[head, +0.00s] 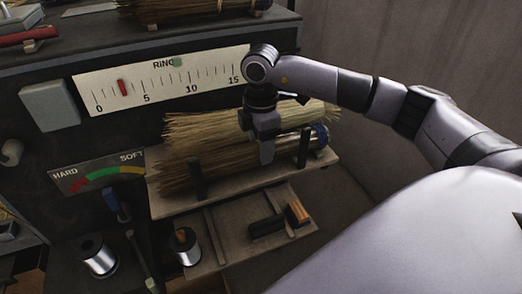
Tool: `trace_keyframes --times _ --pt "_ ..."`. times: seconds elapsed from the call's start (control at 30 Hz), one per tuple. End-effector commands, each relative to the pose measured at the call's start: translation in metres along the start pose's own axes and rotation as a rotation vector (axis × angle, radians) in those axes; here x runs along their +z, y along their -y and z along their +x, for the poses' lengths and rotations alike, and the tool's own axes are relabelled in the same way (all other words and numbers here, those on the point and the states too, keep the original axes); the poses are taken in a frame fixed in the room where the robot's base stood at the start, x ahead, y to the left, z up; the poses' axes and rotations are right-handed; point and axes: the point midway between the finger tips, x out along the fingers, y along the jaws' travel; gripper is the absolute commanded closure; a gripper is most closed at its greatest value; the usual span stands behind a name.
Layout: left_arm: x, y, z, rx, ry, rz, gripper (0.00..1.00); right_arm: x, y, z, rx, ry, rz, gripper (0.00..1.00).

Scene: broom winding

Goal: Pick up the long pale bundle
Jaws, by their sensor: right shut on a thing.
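The long pale bundle (200,131) of straw lies lengthwise across the wooden rack, its loose ends fanned to the left. My right gripper (264,150) comes down on it from above and is shut on it near its middle. The gripper hides part of the bundle, and I cannot tell whether the bundle is clear of the rack. A second, darker bundle (225,168) lies just in front of it, with a blue band at its right end. My left gripper is not in view.
The wooden rack (162,205) has dark upright posts. Below it, a lower board (215,262) carries a dark brush-like block (267,226) and a spool (186,247). Another spool (98,256) stands at the left. A ring scale (165,80) is behind. More straw (190,8) lies on the upper shelf.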

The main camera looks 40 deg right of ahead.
Motion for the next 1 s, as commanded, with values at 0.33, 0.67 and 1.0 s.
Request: trace_keyframes --times 0.33,0.67,1.0 --pt "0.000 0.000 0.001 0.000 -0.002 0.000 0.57 -0.001 -0.001 -0.012 0.003 -0.002 0.000 0.77" --pt "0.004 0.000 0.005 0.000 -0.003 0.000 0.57 -0.001 -0.001 -0.081 0.007 -0.003 0.000 0.77" --pt "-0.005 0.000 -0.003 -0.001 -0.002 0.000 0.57 0.000 0.000 -0.166 0.005 0.000 0.001 0.77"
